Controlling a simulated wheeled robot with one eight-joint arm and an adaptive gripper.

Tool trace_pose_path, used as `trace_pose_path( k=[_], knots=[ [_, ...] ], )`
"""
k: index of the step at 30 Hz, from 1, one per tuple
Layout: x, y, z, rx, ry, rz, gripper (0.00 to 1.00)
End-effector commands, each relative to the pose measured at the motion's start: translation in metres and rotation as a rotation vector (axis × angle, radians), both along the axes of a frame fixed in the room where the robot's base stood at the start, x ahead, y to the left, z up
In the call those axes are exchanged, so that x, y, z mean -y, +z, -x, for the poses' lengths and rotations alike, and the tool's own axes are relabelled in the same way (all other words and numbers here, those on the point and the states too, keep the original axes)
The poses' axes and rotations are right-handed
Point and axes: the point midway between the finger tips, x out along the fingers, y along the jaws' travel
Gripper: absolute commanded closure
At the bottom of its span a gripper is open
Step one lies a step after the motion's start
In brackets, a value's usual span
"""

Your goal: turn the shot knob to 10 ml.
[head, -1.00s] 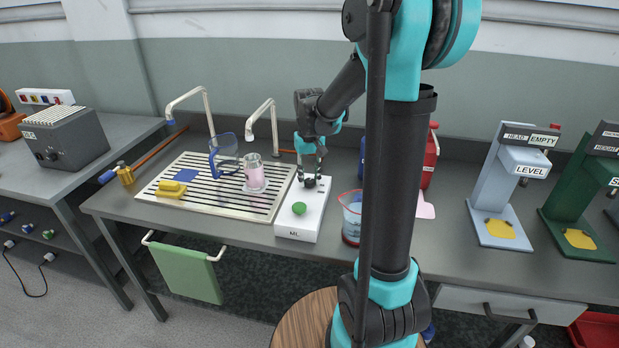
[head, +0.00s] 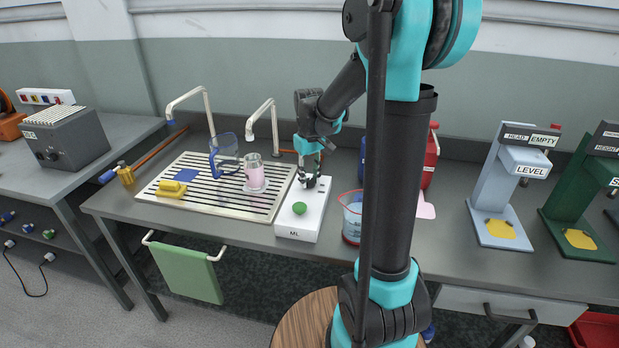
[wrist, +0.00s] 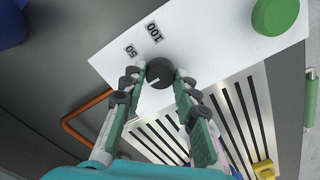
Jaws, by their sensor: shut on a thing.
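The shot knob (wrist: 160,73) is a round dark knob with a pale pointer line, on the white dispenser box (wrist: 215,25). Marks reading 50 and 100 show beside it in the wrist view; no 10 mark is visible, and the pointer lies away from both marks, toward the fingers' side. My gripper (wrist: 155,78) is shut on the knob, one finger on each side. In the head view my gripper (head: 310,180) reaches down onto the far end of the white box (head: 298,221). A green button (head: 299,208) sits on the box's near part, with ML on the front.
Two taps rise behind the drainer.

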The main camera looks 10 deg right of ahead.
Motion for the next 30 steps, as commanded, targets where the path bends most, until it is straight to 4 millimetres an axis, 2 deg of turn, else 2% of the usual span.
trace_pose_path(
  k=[4,5,9,20,25,30],
  knots=[
    [0.0,0.0,0.0,0.0,0.0,0.0,0.99],
    [0.0,0.0,0.0,0.0,0.0,0.0,0.67],
    [0.0,0.0,0.0,0.0,0.0,0.0,0.49],
    [0.0,0.003,0.0,0.0,-0.001,0.0,0.49],
    [0.0,0.023,0.0,0.0,-0.001,0.0,0.49],
    [0.0,0.057,0.0,0.0,-0.001,0.0,0.49]
  ],
)
